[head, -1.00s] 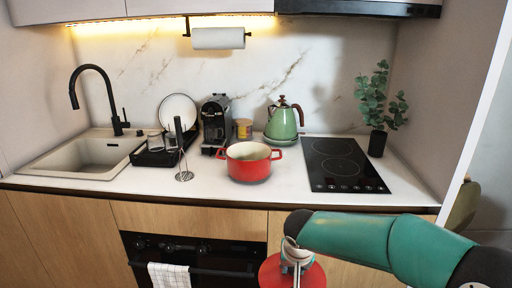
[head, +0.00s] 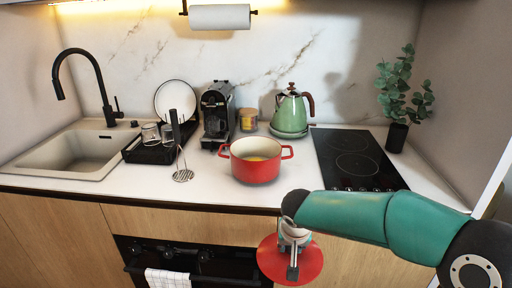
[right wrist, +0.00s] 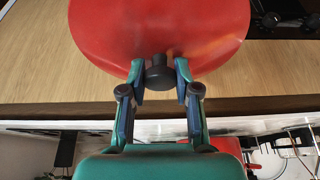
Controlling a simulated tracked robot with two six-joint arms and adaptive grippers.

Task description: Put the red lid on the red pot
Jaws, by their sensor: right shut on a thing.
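The red lid (head: 271,262) is a flat disc in front of the cabinet doors, lower than the counter top and apart from the pot. My right gripper (head: 292,262) is over the lid, shut on its dark knob. In the right wrist view the fingers (right wrist: 160,77) close on both sides of the knob, and the lid (right wrist: 160,30) fills the top. A bit of the red pot (right wrist: 228,146) shows there at the lower right. My left gripper is in neither view.
A potato masher (head: 182,174) stands left of the pot. A green kettle (head: 290,110) is behind it and a black cooktop (head: 355,160) to its right. A coffee machine (head: 217,115) is behind left. The counter edge (head: 130,200) lies between lid and pot.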

